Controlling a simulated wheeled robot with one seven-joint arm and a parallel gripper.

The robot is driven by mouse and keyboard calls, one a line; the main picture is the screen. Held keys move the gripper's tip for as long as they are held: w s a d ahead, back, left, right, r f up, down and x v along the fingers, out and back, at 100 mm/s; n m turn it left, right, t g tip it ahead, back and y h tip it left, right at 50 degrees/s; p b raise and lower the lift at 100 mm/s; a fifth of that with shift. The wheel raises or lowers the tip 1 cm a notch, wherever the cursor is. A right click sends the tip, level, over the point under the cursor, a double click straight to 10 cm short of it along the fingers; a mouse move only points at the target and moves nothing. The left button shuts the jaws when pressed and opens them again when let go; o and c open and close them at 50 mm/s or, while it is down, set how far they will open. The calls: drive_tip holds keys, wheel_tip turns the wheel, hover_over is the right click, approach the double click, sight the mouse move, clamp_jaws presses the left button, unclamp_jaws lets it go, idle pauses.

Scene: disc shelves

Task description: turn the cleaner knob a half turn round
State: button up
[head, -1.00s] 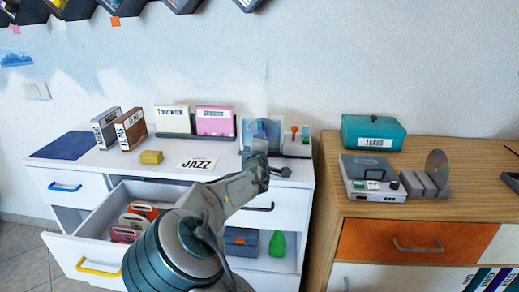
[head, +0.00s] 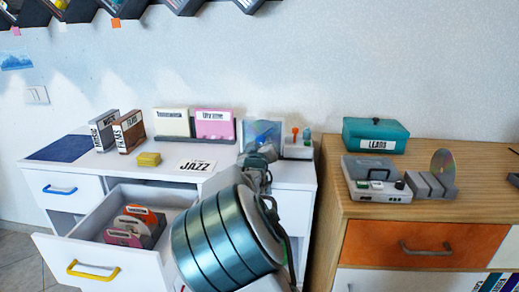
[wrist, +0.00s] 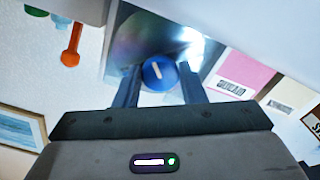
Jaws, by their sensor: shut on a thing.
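The cleaner (head: 262,133) stands at the right end of the white cabinet top, with a shiny disc panel. In the wrist view its panel (wrist: 140,40) lies behind a round blue knob (wrist: 158,73), the cleaner knob, which has a short white mark, slightly tilted from upright in the picture. My gripper (wrist: 159,82) has one finger on each side of the knob and is shut on it. In the head view my gripper (head: 257,160) is at the cleaner's front, and my arm hides the knob there.
An orange-tipped stick (head: 295,133) stands right of the cleaner. A pink case (head: 214,124) stands to the left in a rack. A drawer (head: 95,245) is open below. A wooden cabinet (head: 420,195) stands to the right with a grey player (head: 375,180).

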drive_tip(key=m+b, duration=0.1)
drive_tip(key=m, duration=0.3)
drive_tip(key=shift+f+m+b, duration=0.15)
drive_tip(key=shift+m+b, duration=0.15)
drive_tip(key=shift+a+m+b, duration=0.15)
drive_tip(key=shift+m+b, duration=0.65)
drive_tip(key=shift+m, duration=1)
drive_tip(key=o, duration=1)
drive_tip(key=shift+s, duration=0.45)
drive_tip(key=s+p, duration=0.2)
drive_tip(key=s, duration=1.1)
drive_tip(key=shift+a, duration=0.25)
